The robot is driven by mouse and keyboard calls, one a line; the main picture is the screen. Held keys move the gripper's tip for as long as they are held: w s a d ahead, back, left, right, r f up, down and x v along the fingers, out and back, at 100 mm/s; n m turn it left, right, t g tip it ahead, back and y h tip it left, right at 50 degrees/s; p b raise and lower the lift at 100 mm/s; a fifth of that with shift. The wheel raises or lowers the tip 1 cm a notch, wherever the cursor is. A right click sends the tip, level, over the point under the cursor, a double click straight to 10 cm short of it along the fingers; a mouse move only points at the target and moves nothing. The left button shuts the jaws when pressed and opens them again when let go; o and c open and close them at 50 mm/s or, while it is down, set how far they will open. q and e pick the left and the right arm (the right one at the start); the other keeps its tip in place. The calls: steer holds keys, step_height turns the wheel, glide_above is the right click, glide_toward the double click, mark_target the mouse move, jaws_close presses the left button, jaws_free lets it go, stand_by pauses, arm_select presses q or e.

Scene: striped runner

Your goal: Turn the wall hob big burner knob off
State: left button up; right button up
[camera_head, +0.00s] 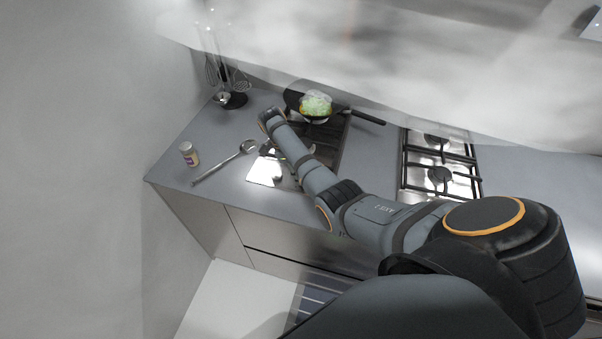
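The wall hob (338,157) is on the left part of the counter. It has a dark cooking surface and a bright steel strip at its front left. My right arm reaches over it from the right and hides much of it. My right gripper (272,164) is low over the bright strip, small and dark, partly behind the wrist. I cannot tell whether its fingers are open or shut, or whether they touch a knob. The big burner knob cannot be made out. My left gripper is not in view.
A black pan (292,97) with green food stands at the hob's back, its handle pointing right. A ladle (215,169) and a small jar (188,153) lie left of the hob. A utensil holder (234,100) stands behind. A second gas hob (438,180) is at right.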

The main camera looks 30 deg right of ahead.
steer(key=o, duration=1.2)
steer(key=shift+c, duration=0.2)
